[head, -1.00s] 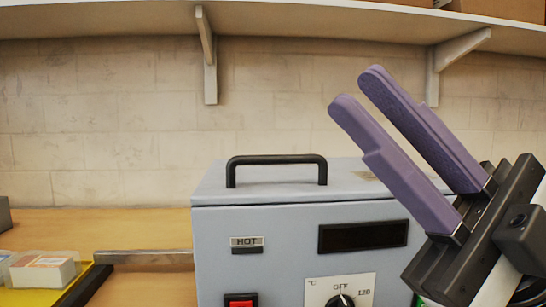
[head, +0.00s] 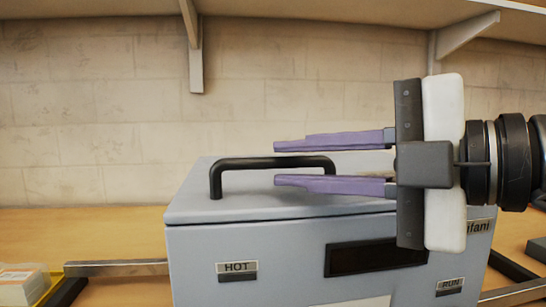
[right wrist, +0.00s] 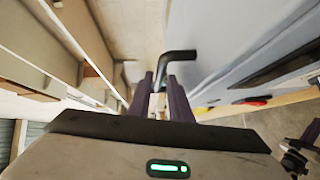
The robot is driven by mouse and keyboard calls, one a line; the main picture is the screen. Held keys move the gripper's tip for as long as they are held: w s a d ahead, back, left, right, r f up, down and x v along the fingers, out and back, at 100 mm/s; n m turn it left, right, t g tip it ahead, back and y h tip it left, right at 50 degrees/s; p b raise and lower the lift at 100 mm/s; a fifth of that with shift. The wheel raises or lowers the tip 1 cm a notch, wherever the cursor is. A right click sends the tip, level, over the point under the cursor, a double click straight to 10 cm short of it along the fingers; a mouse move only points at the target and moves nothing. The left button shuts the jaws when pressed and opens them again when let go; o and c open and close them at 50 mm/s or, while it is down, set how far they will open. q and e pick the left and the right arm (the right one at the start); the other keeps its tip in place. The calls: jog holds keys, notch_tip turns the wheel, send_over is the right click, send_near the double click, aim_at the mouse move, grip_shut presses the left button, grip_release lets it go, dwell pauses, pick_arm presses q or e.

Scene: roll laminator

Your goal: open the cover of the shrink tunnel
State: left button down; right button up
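The shrink tunnel is a grey-blue box (head: 200,255) on the bench, with its cover (head: 190,206) down. A black bar handle (head: 216,178) stands on the cover. It also shows in the right wrist view (right wrist: 181,56), near the fingertips. My right gripper (head: 277,164) comes in from the right, its two purple fingers apart, one above and one below the handle bar in the head view. In the right wrist view the fingers (right wrist: 161,80) have a gap between them. I cannot tell whether they touch the handle. My left gripper is not in view.
A shelf with brackets (head: 196,60) runs along the wall above. A metal rail (head: 115,268) and a clear box with cards (head: 22,283) lie to the left of the tunnel. The tunnel's front carries a HOT label (head: 237,267) and a dark display (head: 375,257).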

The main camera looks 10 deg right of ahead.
aim_at(282, 162)
jog(key=shift+x, duration=1.95)
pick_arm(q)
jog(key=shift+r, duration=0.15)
pick_arm(e)
grip_shut()
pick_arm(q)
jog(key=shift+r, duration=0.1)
pick_arm(e)
jog(key=shift+r, duration=0.1)
